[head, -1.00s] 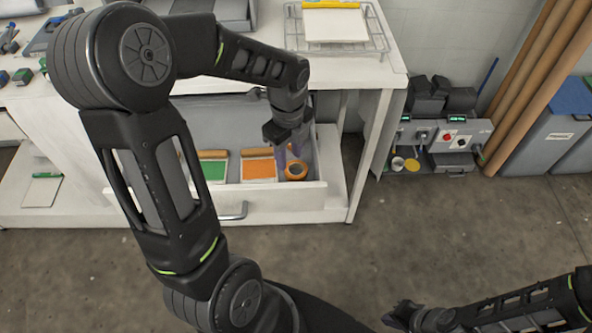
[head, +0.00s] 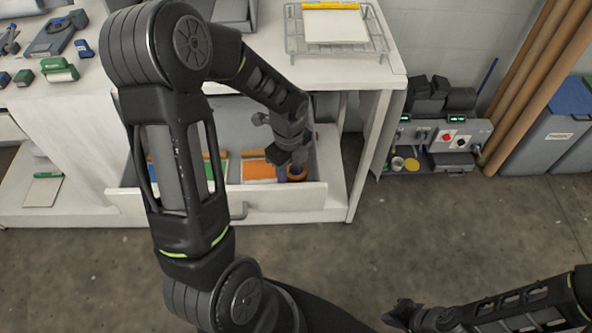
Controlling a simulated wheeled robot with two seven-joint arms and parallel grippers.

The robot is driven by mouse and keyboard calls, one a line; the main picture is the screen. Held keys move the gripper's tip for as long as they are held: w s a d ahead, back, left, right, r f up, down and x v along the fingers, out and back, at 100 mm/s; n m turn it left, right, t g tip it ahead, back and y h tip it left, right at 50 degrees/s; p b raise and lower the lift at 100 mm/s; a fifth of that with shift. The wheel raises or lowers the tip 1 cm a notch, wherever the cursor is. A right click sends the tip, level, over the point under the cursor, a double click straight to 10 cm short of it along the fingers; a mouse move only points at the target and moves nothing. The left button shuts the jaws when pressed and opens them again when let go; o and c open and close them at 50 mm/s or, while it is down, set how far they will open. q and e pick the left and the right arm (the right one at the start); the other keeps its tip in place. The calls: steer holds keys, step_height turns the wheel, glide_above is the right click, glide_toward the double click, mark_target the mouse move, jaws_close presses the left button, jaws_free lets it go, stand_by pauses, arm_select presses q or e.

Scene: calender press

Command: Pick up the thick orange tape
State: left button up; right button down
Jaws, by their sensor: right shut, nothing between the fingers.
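The thick orange tape (head: 298,178) is a ring lying in the right end of the open drawer (head: 200,204). It is partly hidden behind my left gripper. My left gripper (head: 287,173) reaches down into the drawer from above, with its fingertips at the left side of the tape. I cannot tell whether the fingers touch the tape or how far apart they are. My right gripper (head: 396,316) is low at the bottom of the view, over the floor, shut and empty, far from the drawer.
An orange pad (head: 258,171) lies in the drawer just left of the tape. The drawer's front wall and right wall stand close to my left gripper. A wire rack with a white pad (head: 335,26) is on the table (head: 270,75) above. The floor in front is clear.

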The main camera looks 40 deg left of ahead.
arm_select(q)
steer(key=shift+c, duration=0.6)
jaws_close()
stand_by(0.3)
